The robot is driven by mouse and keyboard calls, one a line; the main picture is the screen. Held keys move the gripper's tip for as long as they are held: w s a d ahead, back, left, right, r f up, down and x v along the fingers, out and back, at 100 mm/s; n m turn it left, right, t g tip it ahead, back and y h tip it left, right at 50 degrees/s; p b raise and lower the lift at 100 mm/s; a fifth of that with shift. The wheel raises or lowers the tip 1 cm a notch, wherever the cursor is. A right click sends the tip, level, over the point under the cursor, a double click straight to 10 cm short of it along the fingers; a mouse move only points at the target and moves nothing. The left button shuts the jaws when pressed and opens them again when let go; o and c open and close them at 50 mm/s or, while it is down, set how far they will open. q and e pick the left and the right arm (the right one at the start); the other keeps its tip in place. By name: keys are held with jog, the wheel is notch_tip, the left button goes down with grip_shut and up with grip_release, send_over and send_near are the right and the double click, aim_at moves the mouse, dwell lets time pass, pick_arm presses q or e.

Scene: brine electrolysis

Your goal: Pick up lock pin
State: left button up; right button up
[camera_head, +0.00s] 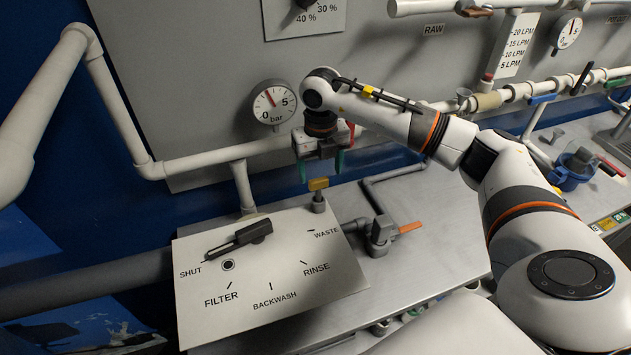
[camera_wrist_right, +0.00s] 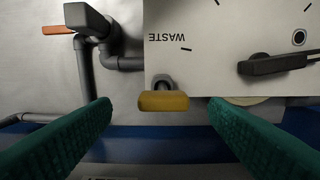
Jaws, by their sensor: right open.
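The lock pin appears to be the small yellow-topped piece (camera_head: 318,184) standing in a grey holder (camera_head: 318,203) at the panel's back right edge. In the right wrist view its yellow head (camera_wrist_right: 163,101) lies between the two fingers. The rest of the pin is hidden in the holder. My right gripper (camera_head: 321,168) is open, with its green fingers pointing down just above the yellow head. It also shows in the right wrist view (camera_wrist_right: 160,108), with gaps on both sides of the head. My left gripper is not in view.
The white valve panel (camera_head: 290,250) carries a dark lever (camera_head: 238,239) near SHUT, with a round hole beside it. A grey pipe with an orange-handled valve (camera_head: 382,232) stands to the right. White pipes and a pressure gauge (camera_head: 274,104) are behind the gripper.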

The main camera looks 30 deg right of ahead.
aim_at(320, 180)
notch_tip(320, 180, down, 3)
jog(key=shift+f+p, duration=0.15)
jog(key=shift+p, duration=0.25)
notch_tip(320, 180, down, 5)
jog(key=shift+w+a+r+p, duration=0.1)
jog(key=shift+a+p, duration=0.05)
jog(key=shift+p, duration=1.1)
jog(key=shift+f, duration=0.3)
jog(key=shift+c, duration=0.9)
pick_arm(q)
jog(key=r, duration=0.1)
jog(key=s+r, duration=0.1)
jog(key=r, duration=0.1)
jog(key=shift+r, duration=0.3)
pick_arm(e)
jog(key=c, duration=0.9)
